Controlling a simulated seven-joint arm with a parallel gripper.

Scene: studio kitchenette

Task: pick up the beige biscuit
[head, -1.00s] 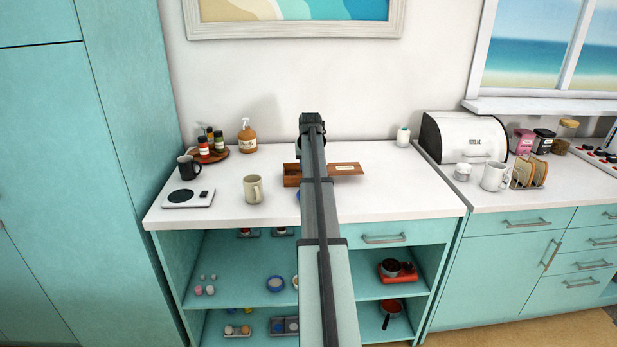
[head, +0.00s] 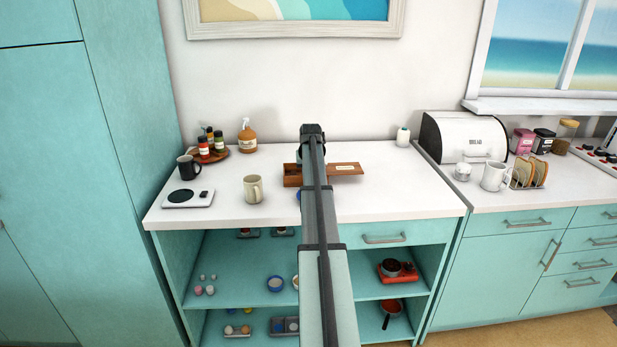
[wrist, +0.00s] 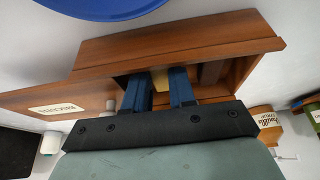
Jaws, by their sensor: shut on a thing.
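The beige biscuit (wrist: 160,79) shows as a small pale patch between the blue fingers of my gripper (wrist: 159,84) in the wrist view. The fingers reach into the open wooden biscuit box (wrist: 180,47) and are shut on the biscuit. Most of the biscuit is hidden by the fingers and the box wall. In the head view my arm covers the gripper and biscuit; the box (head: 291,180) shows left of the arm.
The box's labelled wooden lid (head: 345,169) lies to the right of the arm. A blue dish (wrist: 105,5) sits close beside the box. A beige mug (head: 253,189), scale (head: 188,198) and dark mug (head: 187,167) stand left. The front right counter is clear.

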